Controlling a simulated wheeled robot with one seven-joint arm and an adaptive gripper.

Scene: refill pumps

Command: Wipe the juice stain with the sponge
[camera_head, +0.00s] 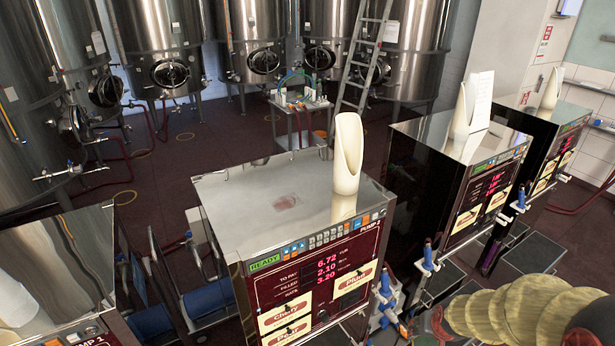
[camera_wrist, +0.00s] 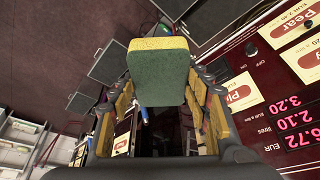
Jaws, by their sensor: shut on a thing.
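The juice stain (camera_head: 286,201) is a small reddish patch on the shiny flat top of the PUMP 2 cabinet (camera_head: 240,215), left of a pale scoop-shaped holder. The sponge (camera_wrist: 158,80) has a green face and a yellow edge. My gripper (camera_wrist: 155,98) is shut on it, with the yellow-padded fingers at its two sides. In the wrist view, the sponge is in front of the cabinet's front panel and apart from the stain. The stain is not in the wrist view. The sponge cannot be made out in the head view.
The pale holder (camera_head: 347,155) stands upright at the back right of the PUMP 2 top. More pump cabinets stand to the right (camera_head: 420,140) and at the lower left (camera_head: 50,270). Blue-handled taps (camera_head: 428,258) stick out in front. Steel tanks (camera_head: 165,40) line the back.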

